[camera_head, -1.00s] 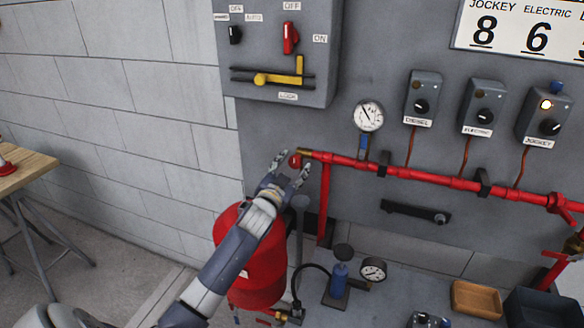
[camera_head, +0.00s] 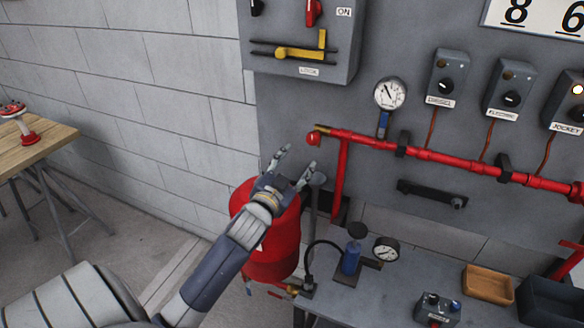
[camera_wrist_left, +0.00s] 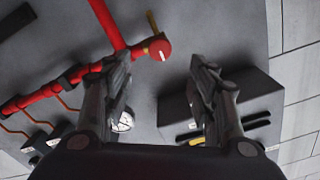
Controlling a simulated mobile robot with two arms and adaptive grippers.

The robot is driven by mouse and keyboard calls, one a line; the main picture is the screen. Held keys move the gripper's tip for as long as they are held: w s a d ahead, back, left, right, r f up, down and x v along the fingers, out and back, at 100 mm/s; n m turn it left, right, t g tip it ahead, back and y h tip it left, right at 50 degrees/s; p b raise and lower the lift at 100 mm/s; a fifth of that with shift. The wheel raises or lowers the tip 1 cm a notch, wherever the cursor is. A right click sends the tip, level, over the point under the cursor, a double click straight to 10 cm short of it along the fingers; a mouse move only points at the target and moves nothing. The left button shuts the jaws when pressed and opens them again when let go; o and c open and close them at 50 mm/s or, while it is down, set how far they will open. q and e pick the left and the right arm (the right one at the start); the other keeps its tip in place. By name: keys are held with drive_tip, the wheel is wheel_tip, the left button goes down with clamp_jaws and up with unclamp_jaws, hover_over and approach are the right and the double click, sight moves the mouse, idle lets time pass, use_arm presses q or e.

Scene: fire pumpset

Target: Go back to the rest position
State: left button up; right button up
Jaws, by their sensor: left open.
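My left gripper (camera_head: 296,166) is open and empty in the head view. It is in front of the panel, below and left of the red pipe's capped end, and apart from it. The red pipe (camera_head: 440,156) runs across the grey panel and ends on the left in a red cap (camera_head: 313,138) with a brass lever. In the left wrist view the two fingers of my left gripper (camera_wrist_left: 162,85) are spread with nothing between them. The red cap (camera_wrist_left: 160,50) shows beyond them. My right gripper is not in view.
A red tank (camera_head: 268,240) stands behind my left forearm. A grey control box (camera_head: 300,72) with a yellow lever is above. A low bench (camera_head: 380,300) holds a blue hand pump (camera_head: 351,258), a gauge (camera_head: 386,249) and trays. A wooden table (camera_head: 40,145) is at left.

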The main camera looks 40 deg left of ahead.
use_arm(q)
drive_tip(key=shift+v, duration=0.8)
drive_tip(key=s+d+f+n+g+h, duration=0.1)
drive_tip(key=s+d+f+g, duration=0.4)
drive_tip(key=f, duration=0.3)
drive_tip(key=s+d+f+g+h, duration=0.1)
drive_tip(key=s+d+f+g, duration=0.1)
drive_tip(key=s+d+f, duration=0.4)
drive_tip(key=s+d+f+g+h, duration=0.1)
drive_tip(key=s+d+f+g, duration=0.3)
drive_tip(key=s, duration=0.5)
drive_tip(key=s+d+f+g+h, duration=0.2)
drive_tip(key=s+d+f+g, duration=0.15)
drive_tip(key=s, duration=0.55)
wheel_tip(320, 180, down, 26)
drive_tip(key=s+b, duration=0.1)
drive_tip(key=s+a+f+g+b, duration=0.1)
drive_tip(key=s+a+f+g, duration=0.1)
drive_tip(key=s+f, duration=1.5)
drive_tip(key=shift+a+f+m+y, duration=0.2)
drive_tip(key=shift+f+m+y, duration=0.1)
drive_tip(key=shift+f+m, duration=0.1)
